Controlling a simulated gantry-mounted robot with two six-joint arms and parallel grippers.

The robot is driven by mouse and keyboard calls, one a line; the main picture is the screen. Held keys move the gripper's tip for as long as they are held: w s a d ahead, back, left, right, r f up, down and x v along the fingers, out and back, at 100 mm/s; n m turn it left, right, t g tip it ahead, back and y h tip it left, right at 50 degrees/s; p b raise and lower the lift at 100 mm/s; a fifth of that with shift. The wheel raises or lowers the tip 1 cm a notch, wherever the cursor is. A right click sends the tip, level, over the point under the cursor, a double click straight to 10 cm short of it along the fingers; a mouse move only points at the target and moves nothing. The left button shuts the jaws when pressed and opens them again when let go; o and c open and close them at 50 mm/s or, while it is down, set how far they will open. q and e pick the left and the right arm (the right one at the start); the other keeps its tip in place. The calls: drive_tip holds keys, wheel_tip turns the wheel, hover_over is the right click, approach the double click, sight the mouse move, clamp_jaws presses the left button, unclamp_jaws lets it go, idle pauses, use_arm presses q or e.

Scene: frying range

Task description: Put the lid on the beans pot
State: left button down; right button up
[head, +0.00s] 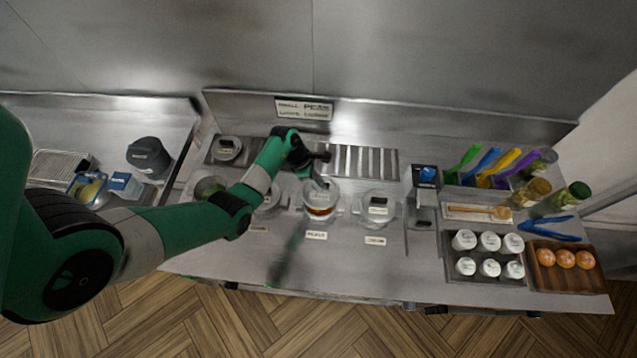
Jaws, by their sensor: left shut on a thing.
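The beans pot (320,210) is a clear round pot with reddish-brown contents, in the middle of the counter behind a small white label (316,235) whose print is too small to read surely. My left arm reaches in from the left, and my left gripper (319,181) is right over this pot, pointing down. It is shut on what looks like the pot's clear lid (322,188). The lid is at the pot's mouth; whether it rests on the rim or hangs just above cannot be told. My right gripper is not in view.
Lidded clear pots stand to the left (270,207) and right (378,210) of the beans pot. Another lid-like item (228,148) lies at the back left.

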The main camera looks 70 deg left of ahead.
use_arm(q)
wheel_tip(320, 180, down, 4)
drive_tip(key=b, duration=0.4)
drive_tip(key=shift+f, duration=0.25)
drive_tip(key=shift+f+b, duration=0.45)
drive_tip(key=shift+f, duration=0.1)
drive_tip(key=shift+f, duration=0.3)
idle(0.4)
idle(0.3)
drive_tip(key=c, duration=0.7)
unclamp_jaws()
